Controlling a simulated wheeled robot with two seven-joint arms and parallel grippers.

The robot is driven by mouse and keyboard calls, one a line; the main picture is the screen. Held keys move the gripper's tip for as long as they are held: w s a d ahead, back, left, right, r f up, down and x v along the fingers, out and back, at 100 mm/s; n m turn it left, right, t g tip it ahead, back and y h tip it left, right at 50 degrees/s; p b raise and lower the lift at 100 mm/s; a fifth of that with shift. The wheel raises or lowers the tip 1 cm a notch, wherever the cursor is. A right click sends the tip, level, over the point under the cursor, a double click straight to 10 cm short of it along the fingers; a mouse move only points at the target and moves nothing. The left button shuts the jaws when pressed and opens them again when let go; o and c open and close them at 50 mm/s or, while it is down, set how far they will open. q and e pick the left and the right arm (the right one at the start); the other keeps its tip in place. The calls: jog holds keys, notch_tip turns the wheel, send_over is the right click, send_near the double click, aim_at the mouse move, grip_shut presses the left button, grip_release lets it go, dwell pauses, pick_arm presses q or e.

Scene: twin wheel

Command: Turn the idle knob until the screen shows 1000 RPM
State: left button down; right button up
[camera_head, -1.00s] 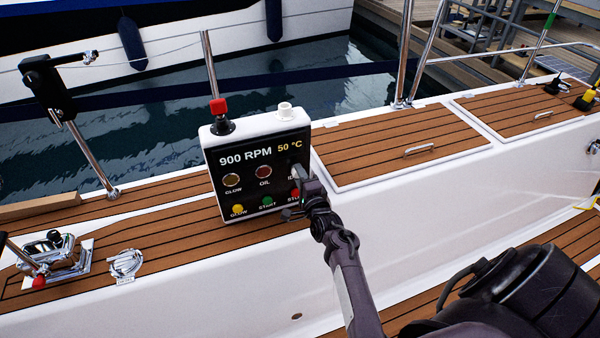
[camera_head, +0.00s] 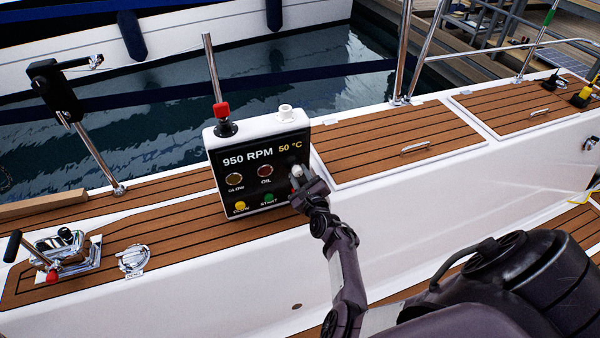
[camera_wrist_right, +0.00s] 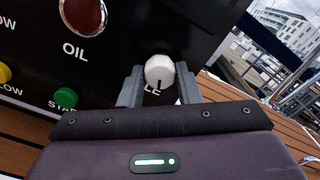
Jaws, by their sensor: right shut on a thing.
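The engine panel (camera_head: 222,172) is a white box with a black face on the teak side deck. Its screen (camera_head: 262,154) reads 950 RPM and 50 °C. The idle knob is white and round and sits at the right of the face; it shows in the right wrist view (camera_wrist_right: 160,70) with a dark pointer mark low on it. My right gripper (camera_wrist_right: 160,84) is shut on the knob, one finger on each side. My left gripper is not in view.
The panel also has a glow lamp (camera_head: 234,179), an oil lamp (camera_head: 265,171), a yellow glow button (camera_head: 239,205) and a green start button (camera_head: 269,198). A red-knobbed lever (camera_head: 222,112) stands on top.

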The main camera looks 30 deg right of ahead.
jog(key=m+p, duration=0.2)
jog(key=m, duration=0.3)
jog(key=shift+m, duration=0.3)
jog(key=shift+m+p, duration=0.55)
jog(key=shift+m, duration=1.15)
jog(key=shift+a+f, duration=0.1)
jog(key=o, duration=1)
jog(key=shift+c, duration=0.2)
